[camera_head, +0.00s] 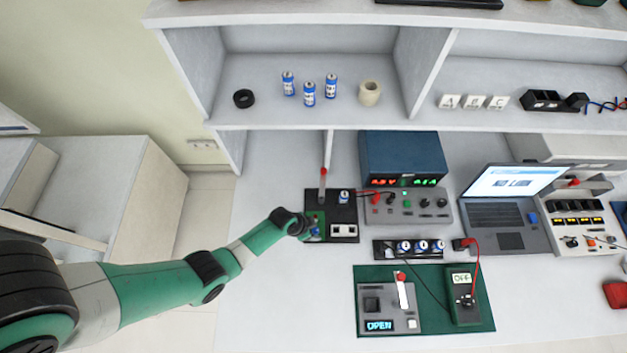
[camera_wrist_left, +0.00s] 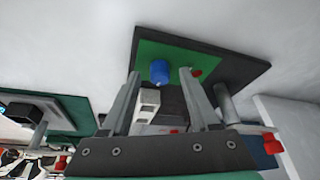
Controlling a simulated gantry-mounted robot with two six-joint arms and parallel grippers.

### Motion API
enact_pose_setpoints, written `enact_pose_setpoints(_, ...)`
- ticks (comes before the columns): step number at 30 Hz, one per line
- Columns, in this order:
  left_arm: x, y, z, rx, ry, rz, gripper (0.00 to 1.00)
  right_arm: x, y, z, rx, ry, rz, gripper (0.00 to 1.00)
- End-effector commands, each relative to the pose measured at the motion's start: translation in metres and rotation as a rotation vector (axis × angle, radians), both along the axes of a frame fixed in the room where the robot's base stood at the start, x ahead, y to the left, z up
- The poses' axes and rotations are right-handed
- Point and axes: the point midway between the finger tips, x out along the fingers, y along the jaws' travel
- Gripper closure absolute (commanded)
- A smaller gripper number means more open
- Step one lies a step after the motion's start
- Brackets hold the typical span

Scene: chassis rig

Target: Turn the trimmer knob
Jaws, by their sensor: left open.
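The trimmer knob (camera_wrist_left: 159,72) is a small blue cylinder on a green board (camera_wrist_left: 200,62), which is mounted on a black base plate (camera_wrist_left: 243,77). In the head view the base plate (camera_head: 325,193) lies left of centre, with the green board (camera_head: 317,239) at its front left corner. My left gripper (camera_head: 305,229) is over that corner and partly hides the board. In the left wrist view my left gripper (camera_wrist_left: 160,75) is open, with one finger on each side of the knob. I cannot tell whether either finger touches it. My right gripper is not in view.
A white slotted block (camera_head: 344,231) and an upright lever (camera_head: 325,165) share the base plate. A blue power supply (camera_head: 402,150) and grey panel (camera_head: 405,207) stand to the right. A green mat (camera_head: 440,320) holds a meter. The front left table is clear.

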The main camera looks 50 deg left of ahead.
Motion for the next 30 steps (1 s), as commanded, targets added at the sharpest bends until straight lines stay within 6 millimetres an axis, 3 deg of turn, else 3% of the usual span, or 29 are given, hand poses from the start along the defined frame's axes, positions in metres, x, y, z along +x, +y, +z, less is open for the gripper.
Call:
enact_pose_setpoints(9,-0.025,0.006,0.071,0.001,0.000,0.001,0.38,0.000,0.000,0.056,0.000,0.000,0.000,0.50)
enact_pose_setpoints(15,-0.037,0.009,0.099,0.001,0.001,0.001,0.38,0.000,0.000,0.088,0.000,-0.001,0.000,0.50)
enact_pose_setpoints(30,-0.042,0.010,0.104,0.000,0.000,0.000,0.38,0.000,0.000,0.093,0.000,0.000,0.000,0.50)
